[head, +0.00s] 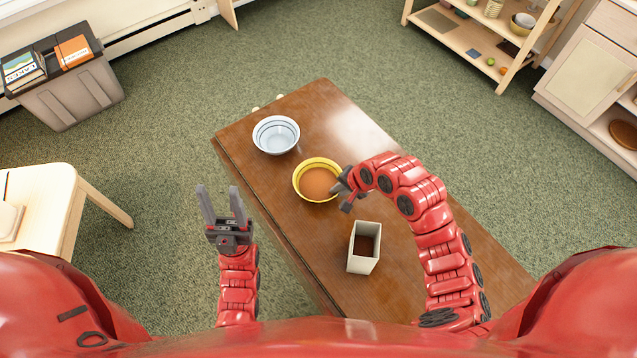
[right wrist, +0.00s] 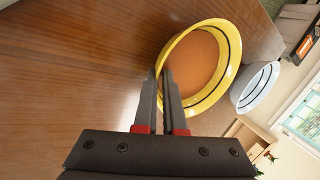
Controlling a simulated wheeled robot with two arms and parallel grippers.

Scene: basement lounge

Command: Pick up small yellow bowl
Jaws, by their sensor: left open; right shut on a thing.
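The small yellow bowl (head: 303,192) is on the brown wooden table, upright in the head view, with a brown-orange inside. My right gripper (head: 342,185) is at the bowl's right side, shut on its rim. The right wrist view shows the yellow bowl (right wrist: 223,100) with the two fingers of my right gripper (right wrist: 164,75) closed at its near rim. Whether the bowl is lifted off the table cannot be told. My left gripper (head: 221,205) is open and empty, left of the table over the carpet.
A pale blue-white bowl (head: 276,135) stands behind the yellow one, also visible in the right wrist view (right wrist: 254,88). A white rectangular open container (head: 363,262) stands nearer on the table (head: 311,107). A light table (head: 45,190) is at left. Carpet surrounds the table.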

